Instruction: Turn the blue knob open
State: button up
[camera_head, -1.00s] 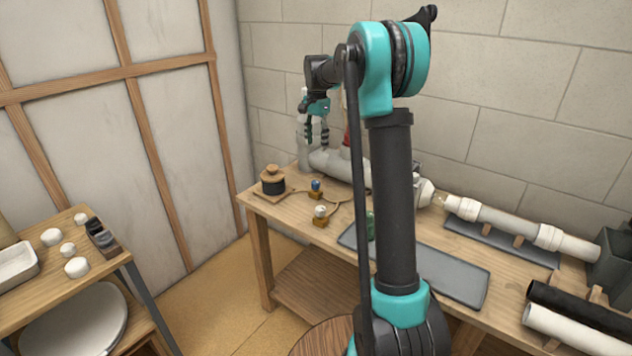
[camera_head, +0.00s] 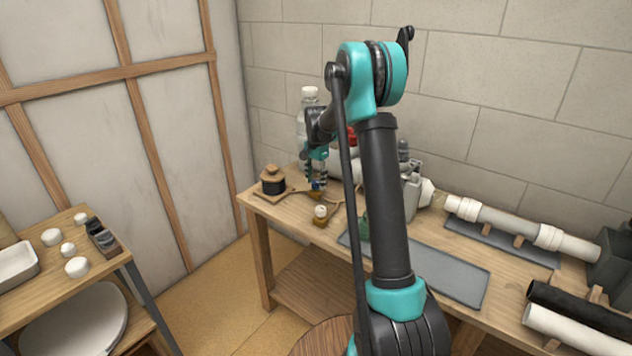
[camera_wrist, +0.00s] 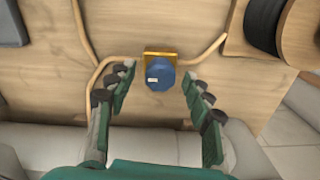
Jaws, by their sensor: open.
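The blue knob (camera_wrist: 160,75) sits on a brass-coloured base (camera_wrist: 160,57) on the wooden bench, with pipes running off to both sides. In the wrist view it lies between and just beyond the tips of my open gripper (camera_wrist: 157,82), with a gap on each side. In the head view my gripper (camera_head: 316,179) is low over the bench, and the blue knob (camera_head: 316,186) shows only as a small patch by the fingertips. I cannot tell from there whether they touch.
A white knob (camera_head: 320,211) on a brass base stands nearer the bench's front edge. A black spool (camera_head: 272,182) is to the left. A grey tray (camera_head: 447,266) lies to the right.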

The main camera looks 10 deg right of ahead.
jog(key=shift+f, duration=0.2)
jog(key=c, duration=1.2)
jog(key=shift+o, duration=0.2)
